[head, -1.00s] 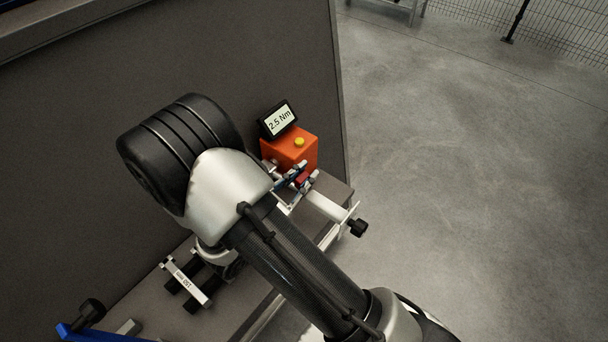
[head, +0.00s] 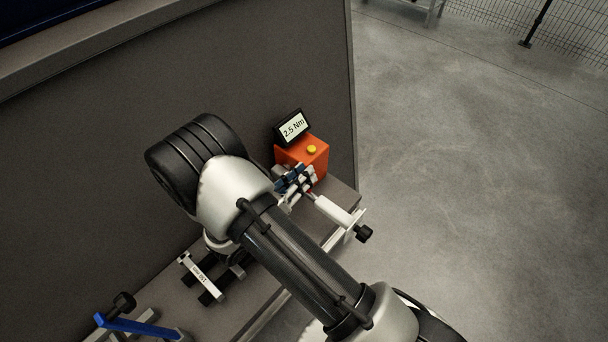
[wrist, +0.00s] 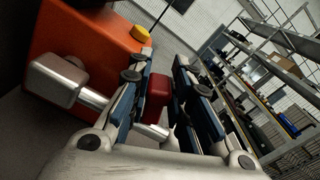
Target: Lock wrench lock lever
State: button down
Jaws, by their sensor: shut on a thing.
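The red lock lever (wrist: 158,88) shows in the wrist view between the blue-padded fingers of my gripper (wrist: 160,92). My gripper is shut on it. In the head view my gripper (head: 294,182) is in front of the orange tester, and the fingers hide most of the lever. The wrench itself is largely hidden by my gripper. A pale handle (head: 335,211) extends to the lower right of the fingers. A silver rod (wrist: 93,98) with a blocky metal end (wrist: 58,79) lies left of the fingers in the wrist view.
The orange tester (head: 316,158) has a yellow button (head: 311,149) and a display (head: 291,128) reading 2.5 Nm. A grey wall (head: 100,140) stands behind the bench (head: 165,298). A blue-handled tool (head: 140,327) lies at lower left. Open floor (head: 470,200) is on the right.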

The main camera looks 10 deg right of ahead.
jog(key=shift+f, duration=0.1)
dwell(0.3)
jog(key=c, duration=1.4)
grip_release()
jog(key=shift+c, duration=0.2)
jog(key=shift+a, duration=0.1)
jog(key=v, duration=1.2)
